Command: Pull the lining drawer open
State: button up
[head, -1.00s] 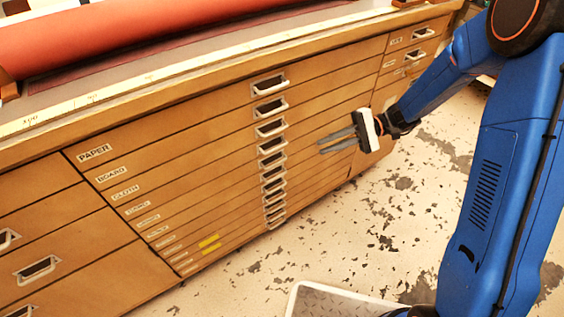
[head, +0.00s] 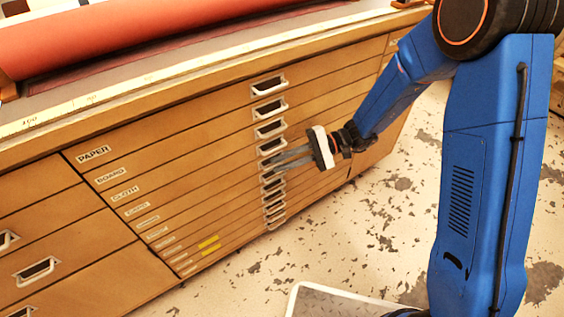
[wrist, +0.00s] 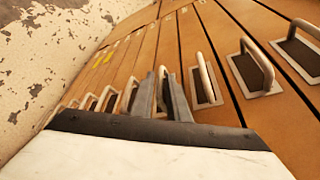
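A wide wooden drawer cabinet (head: 190,150) has a central column of metal handles and labels down its left side. The top labels read PAPER, BOARD and CLOTH; the lower ones are too small to read, so I cannot pick out the lining drawer by name. All its drawers look closed. My gripper (head: 274,164) is at the handle column, around its middle, coming from the right. In the wrist view its two grey fingers (wrist: 162,97) stand apart, with a handle seen between or just behind them. I cannot tell whether they touch it.
A red roll (head: 180,42) lies on the cabinet top. More drawers with handles (head: 37,268) are at the left. Yellow strips (head: 209,243) mark a low drawer front. The speckled floor (head: 330,230) before the cabinet is clear.

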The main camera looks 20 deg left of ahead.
jog(key=shift+a, duration=0.1)
grip_shut()
jog(key=shift+s, duration=0.1)
dwell(1.5)
